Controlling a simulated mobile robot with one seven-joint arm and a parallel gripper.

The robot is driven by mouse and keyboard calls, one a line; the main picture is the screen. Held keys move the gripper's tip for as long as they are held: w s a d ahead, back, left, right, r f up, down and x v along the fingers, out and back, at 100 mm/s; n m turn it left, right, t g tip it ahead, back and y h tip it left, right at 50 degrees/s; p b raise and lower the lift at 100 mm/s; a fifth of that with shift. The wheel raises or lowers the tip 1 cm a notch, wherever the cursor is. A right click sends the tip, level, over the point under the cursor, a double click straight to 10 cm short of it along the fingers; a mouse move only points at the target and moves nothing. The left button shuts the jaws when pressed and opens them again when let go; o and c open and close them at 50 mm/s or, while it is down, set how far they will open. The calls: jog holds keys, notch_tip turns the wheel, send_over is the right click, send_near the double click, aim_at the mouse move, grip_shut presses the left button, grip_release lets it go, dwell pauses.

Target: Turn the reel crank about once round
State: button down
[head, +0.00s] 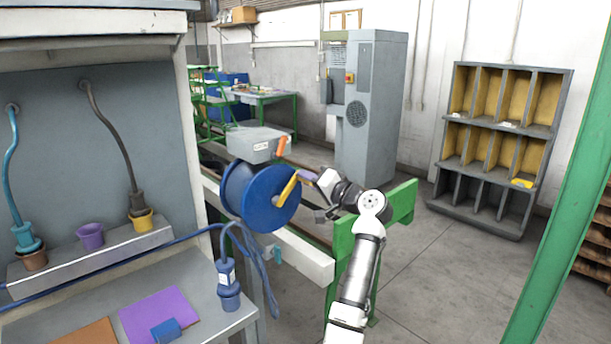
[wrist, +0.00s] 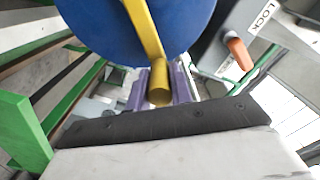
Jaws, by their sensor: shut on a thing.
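The blue reel (head: 268,200) stands on the bench beside my arm, with its round face toward my gripper. Its yellow crank (head: 287,192) slants up and right across that face in the head view. My gripper (head: 308,176) is at the crank's outer end. In the wrist view the reel (wrist: 125,28) fills the top, and the yellow crank (wrist: 146,32) runs down to a round-ended handle (wrist: 159,88). The purple fingers of my gripper (wrist: 159,88) are shut on this handle, one on each side.
A grey lock box (head: 252,143) with an orange lever (head: 282,146) sits just behind the reel; its LOCK label shows in the wrist view. A green bench frame (head: 400,205) is close to my arm. Open floor lies right.

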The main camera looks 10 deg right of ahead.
jog(key=shift+w+d+f+m+p, duration=0.15)
jog(key=shift+w+d+f+m, duration=0.1)
jog(key=shift+f+m, duration=0.35)
jog(key=shift+w+d+f+m+p, duration=0.15)
jog(key=shift+d+f+m, duration=0.15)
jog(key=shift+m, duration=0.4)
jog(key=shift+f, duration=0.1)
jog(key=c, duration=1.3)
grip_release()
jog(key=shift+o, duration=0.2)
jog(key=b+v, duration=0.4)
jog(key=v, duration=0.9)
jog(key=shift+s+d, duration=0.2)
jog(key=shift+s, duration=0.2)
